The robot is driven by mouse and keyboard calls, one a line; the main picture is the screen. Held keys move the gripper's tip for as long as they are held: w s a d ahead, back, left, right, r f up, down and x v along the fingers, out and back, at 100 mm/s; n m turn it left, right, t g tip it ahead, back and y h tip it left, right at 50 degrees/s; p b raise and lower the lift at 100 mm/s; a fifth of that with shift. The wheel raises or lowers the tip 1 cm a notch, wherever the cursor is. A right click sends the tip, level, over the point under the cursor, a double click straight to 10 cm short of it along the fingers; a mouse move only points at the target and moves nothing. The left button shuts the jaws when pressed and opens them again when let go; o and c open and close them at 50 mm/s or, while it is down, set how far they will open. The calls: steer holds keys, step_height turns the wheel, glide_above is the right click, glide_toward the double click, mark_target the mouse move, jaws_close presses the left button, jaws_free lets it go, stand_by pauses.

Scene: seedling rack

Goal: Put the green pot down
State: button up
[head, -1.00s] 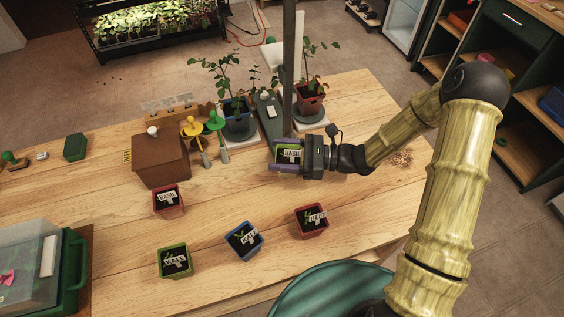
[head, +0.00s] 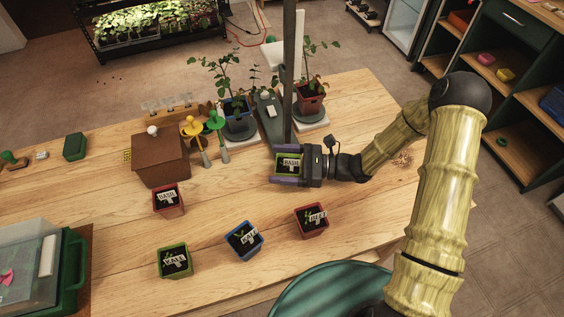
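The green pot (head: 289,174), with dark soil and a white label reading BASIL, sits between the two purple fingers of my gripper (head: 288,165), right of the table's middle. The fingers lie along its far and near sides, with no clear gap showing, so the gripper looks shut on it. The pot looks upright. Its underside is hidden, so I cannot tell whether it touches the wooden table (head: 350,200). Another green pot (head: 175,274) with a label stands at the front left of the table.
A red pot (head: 168,209), a blue pot (head: 244,252) and another red pot (head: 312,232) stand nearer me. Tall plants (head: 238,105) and a post (head: 289,80) are behind the gripper. A brown box (head: 160,165) is at left. Bare wood lies between gripper and front pots.

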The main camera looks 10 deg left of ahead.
steer(key=shift+r, duration=0.2)
steer(key=d, duration=0.4)
steer(key=w+d, duration=0.1)
steer(key=d, duration=0.3)
steer(key=w+d, duration=0.1)
steer(key=d, duration=0.3)
steer(key=shift+b, duration=0.4)
